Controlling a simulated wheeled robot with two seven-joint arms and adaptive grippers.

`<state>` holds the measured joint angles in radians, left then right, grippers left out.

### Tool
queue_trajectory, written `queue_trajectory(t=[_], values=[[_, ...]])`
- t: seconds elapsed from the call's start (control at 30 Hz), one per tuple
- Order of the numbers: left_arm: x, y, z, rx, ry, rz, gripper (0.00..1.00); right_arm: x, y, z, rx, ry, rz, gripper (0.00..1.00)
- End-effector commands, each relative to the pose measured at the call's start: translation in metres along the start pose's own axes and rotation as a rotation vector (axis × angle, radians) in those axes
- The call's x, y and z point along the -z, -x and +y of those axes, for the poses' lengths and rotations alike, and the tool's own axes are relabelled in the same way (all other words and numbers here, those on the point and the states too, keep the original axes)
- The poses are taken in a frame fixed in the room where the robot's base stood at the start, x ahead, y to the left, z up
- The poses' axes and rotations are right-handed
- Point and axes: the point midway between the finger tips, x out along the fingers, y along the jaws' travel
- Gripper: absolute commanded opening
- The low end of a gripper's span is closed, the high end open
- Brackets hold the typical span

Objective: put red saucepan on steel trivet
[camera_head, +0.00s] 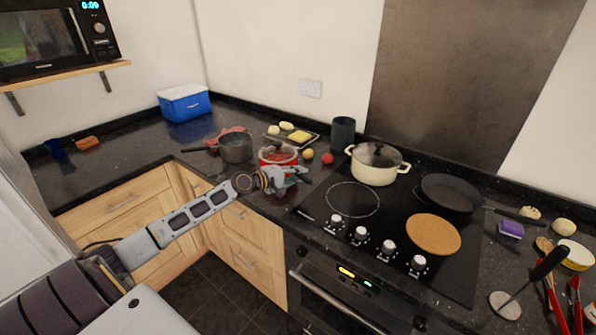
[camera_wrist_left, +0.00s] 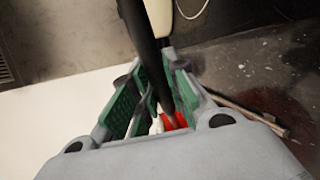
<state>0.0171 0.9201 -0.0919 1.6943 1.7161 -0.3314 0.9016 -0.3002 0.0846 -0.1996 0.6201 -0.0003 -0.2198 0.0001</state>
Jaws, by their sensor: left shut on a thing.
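The red saucepan (camera_head: 265,162) stands on the dark worktop left of the hob, its inside partly visible. My left gripper (camera_head: 290,177) is at its near side, shut on what looks like its dark handle. In the left wrist view a dark bar (camera_wrist_left: 146,50) runs between the green-padded fingers (camera_wrist_left: 160,105). A small patch of red (camera_wrist_left: 174,121) shows below it. The fingers hide much of the handle. I cannot make out a steel trivet for certain. My right gripper is not in view.
A cream pot (camera_head: 375,172), a black frying pan (camera_head: 450,194) and a round cork mat (camera_head: 433,234) sit on the hob. A grey saucepan (camera_head: 236,148) stands left of the red one. A blue cool box (camera_head: 184,103) is in the corner. The left worktop has free room.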

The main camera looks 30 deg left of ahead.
Motion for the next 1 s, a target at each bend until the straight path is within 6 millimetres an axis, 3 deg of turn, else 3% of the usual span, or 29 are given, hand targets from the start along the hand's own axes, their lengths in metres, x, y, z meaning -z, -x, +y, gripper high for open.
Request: queue_trajectory(t=[0.53, 0.57, 0.7, 1.0], values=[[0.002, -0.002, -0.004, -0.011, -0.012, 0.003, 0.00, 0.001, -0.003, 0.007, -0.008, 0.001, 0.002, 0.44], [0.002, -0.002, -0.011, 0.000, -0.001, 0.000, 0.17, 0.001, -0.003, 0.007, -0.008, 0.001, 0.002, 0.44], [0.002, -0.002, -0.011, 0.000, -0.001, 0.000, 0.35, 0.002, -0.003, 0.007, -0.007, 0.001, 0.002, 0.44], [0.002, -0.002, -0.011, 0.000, -0.001, 0.000, 0.37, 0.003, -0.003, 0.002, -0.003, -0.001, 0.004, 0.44]])
